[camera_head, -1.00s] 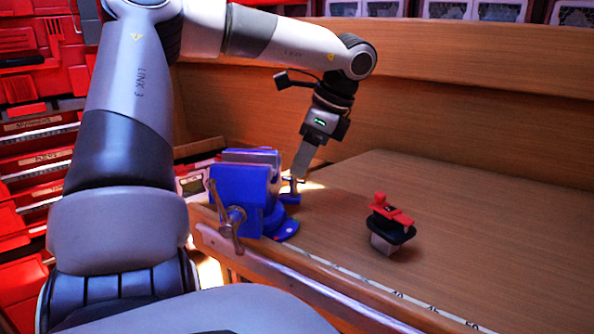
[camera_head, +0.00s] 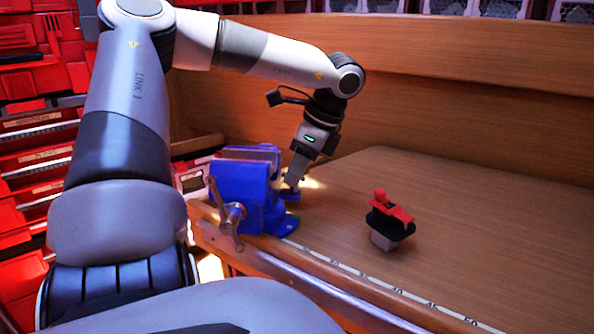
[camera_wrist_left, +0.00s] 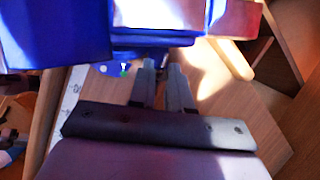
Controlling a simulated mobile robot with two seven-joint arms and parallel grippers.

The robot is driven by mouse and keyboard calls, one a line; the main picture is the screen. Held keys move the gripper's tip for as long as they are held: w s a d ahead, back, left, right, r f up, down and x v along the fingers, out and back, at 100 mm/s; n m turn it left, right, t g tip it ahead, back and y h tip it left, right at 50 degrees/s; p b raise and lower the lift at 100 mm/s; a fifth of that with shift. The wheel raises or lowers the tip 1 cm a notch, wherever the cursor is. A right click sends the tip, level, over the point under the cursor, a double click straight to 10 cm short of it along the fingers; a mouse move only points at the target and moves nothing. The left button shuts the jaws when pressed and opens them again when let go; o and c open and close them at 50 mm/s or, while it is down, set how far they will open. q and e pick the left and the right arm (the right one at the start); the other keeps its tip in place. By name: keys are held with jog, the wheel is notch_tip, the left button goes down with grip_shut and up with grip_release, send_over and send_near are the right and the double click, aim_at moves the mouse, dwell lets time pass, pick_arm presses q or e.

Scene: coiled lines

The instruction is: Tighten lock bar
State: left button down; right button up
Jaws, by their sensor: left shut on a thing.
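The blue vise (camera_head: 238,186) is fixed at the near left corner of the wooden workbench, with a metal handle on its front. A small lock bar (camera_head: 287,190) sits low at the right side of the vise, by its base; most of it is hidden by my fingers. My left gripper (camera_head: 293,181) reaches down from above, tilted, and is shut on the lock bar. In the left wrist view the fingers (camera_wrist_left: 163,72) are close together beside the blue vise body (camera_wrist_left: 55,35); the bar itself is hard to make out there. My right gripper is not in view.
A red and black object with a grey block under it (camera_head: 390,222) stands on the workbench (camera_head: 460,235), right of the vise. A measuring strip (camera_head: 375,283) runs along the front edge. A wooden back panel (camera_head: 440,120) rises behind. The bench's right side is clear.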

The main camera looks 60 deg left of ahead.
pick_arm(q)
jog(key=m+b, duration=0.2)
jog(key=b, duration=0.1)
jog(key=shift+f+m+t+y, duration=0.25)
jog(key=shift+m+t+y, duration=0.05)
jog(key=shift+t, duration=0.1)
jog(key=shift+r+m+b, duration=0.15)
jog(key=shift+m+b, duration=0.45)
jog(key=shift+b, duration=0.05)
jog(key=shift+s+r, duration=0.1)
jog(key=shift+r, duration=0.05)
jog(key=shift+m+y, duration=0.3)
jog(key=c, duration=1.1)
grip_release()
